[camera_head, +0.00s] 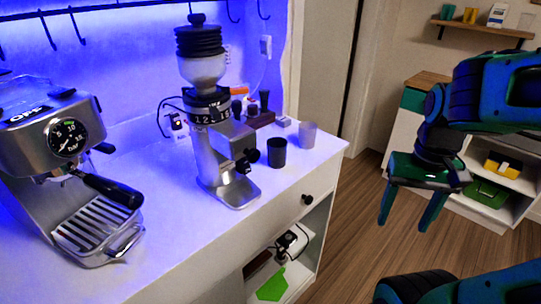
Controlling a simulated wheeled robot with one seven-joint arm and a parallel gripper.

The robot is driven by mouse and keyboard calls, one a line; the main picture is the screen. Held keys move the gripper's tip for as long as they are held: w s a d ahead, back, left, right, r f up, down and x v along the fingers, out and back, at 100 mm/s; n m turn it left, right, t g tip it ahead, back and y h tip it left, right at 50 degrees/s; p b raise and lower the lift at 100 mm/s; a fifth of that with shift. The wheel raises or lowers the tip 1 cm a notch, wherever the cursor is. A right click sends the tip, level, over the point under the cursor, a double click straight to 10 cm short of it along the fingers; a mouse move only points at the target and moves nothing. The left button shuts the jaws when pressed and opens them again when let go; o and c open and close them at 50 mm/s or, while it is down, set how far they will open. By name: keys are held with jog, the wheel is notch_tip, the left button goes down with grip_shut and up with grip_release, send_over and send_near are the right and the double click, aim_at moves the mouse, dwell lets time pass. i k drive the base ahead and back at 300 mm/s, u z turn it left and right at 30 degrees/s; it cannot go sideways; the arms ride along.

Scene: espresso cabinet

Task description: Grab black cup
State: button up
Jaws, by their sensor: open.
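The black cup (277,152) stands upright on the white counter, just right of the silver coffee grinder. A pale grey cup (308,135) stands to its right and a little behind it, near the counter's right end. My gripper (407,219) is open and empty, with its two fingers pointing down. It hangs over the wooden floor, right of the counter and clear of both cups.
The coffee grinder (205,120) stands close to the black cup's left, with the espresso machine (50,140) farther left. A dark block (261,119) lies behind the cup. The counter edge has a drawer knob (307,199). A low shelf unit (395,150) stands at right; floor between is clear.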

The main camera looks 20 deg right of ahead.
aim_at(277, 153)
jog(key=z, duration=1.7)
jog(key=k, duration=1)
jog(key=u, duration=0.4)
jog(key=i, duration=0.5)
jog(key=z, duration=0.05)
